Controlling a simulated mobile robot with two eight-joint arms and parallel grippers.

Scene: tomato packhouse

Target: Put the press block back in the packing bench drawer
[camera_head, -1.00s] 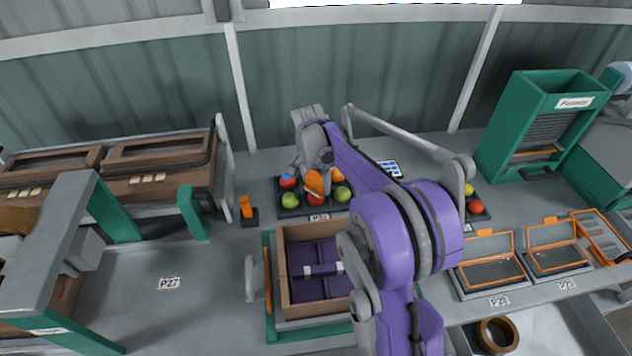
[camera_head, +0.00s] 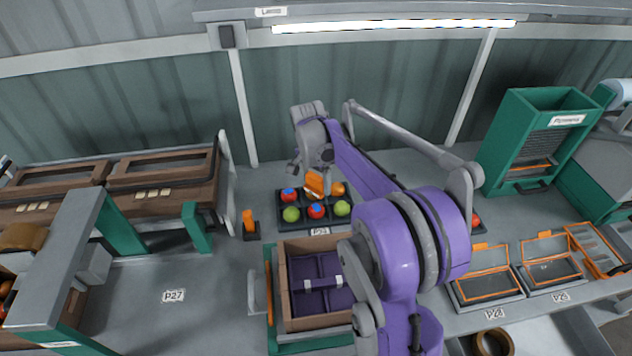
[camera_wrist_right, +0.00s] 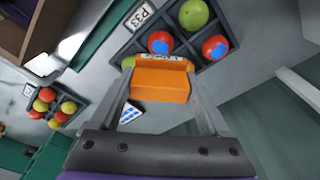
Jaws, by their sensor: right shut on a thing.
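The press block (camera_head: 315,184) is orange, with a pale label strip along one edge in the right wrist view (camera_wrist_right: 160,87). My right gripper (camera_head: 318,172) is shut on it; the block sits between the two grey fingers (camera_wrist_right: 163,92) in the wrist view. It is held over the back of the black tomato tray marked P33 (camera_head: 285,224); I cannot tell the exact gap. An open grey drawer-like compartment (camera_head: 540,338) shows below the bench's front edge at bottom right, partly cut off by the frame. My left gripper is out of view.
A wooden box with purple dividers (camera_head: 283,290) stands on a green stand in front of the tomato tray. A brown ring (camera_head: 493,342) lies in the compartment. Orange-rimmed clear cases (camera_head: 484,285) stand right. A green hopper (camera_head: 530,125) stands behind. Bare bench lies around P27.

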